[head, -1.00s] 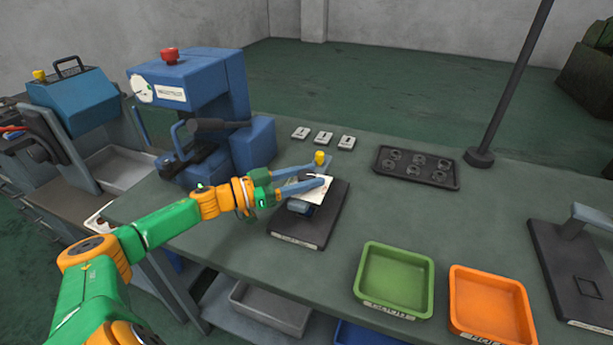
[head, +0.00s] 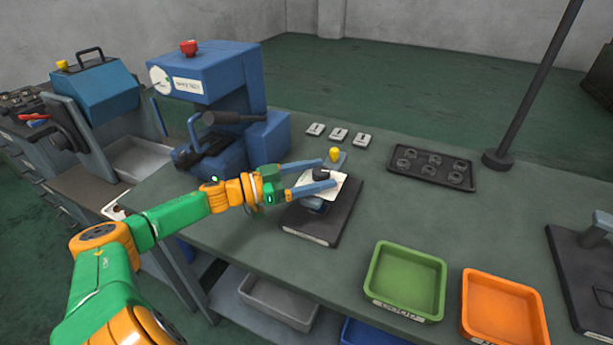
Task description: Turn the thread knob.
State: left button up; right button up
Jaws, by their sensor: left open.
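A small fixture with a black base (head: 302,227) stands on the green bench. It has a white plate (head: 334,186) on top and a dark round knob (head: 321,174) on that plate, which looks like the thread knob. My left gripper (head: 330,173) reaches in from the left with its two blue-grey fingers apart. One finger lies on the far side of the dark knob and one on the near side. I cannot tell whether they touch it. A yellow knob (head: 334,154) stands just behind the far finger. My right gripper is not in view.
A blue machine with a red button (head: 188,47) stands at the back left. Several small labelled tiles (head: 338,134) and a black tray of rings (head: 432,168) lie behind. A green bin (head: 405,283) and an orange bin (head: 502,312) stand at the front right. A dark post (head: 530,95) rises at the back.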

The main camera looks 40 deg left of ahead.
aim_at(313, 175)
pick_arm(q)
jog(key=p+v, duration=0.1)
jog(key=v, duration=0.3)
jog(key=shift+s+a+r, duration=0.1)
jog(key=shift+s+a, duration=0.05)
jog(key=shift+s, duration=0.15)
jog(key=shift+s+a+p, duration=0.4)
jog(key=shift+s+p, duration=0.15)
jog(key=shift+s, duration=0.1)
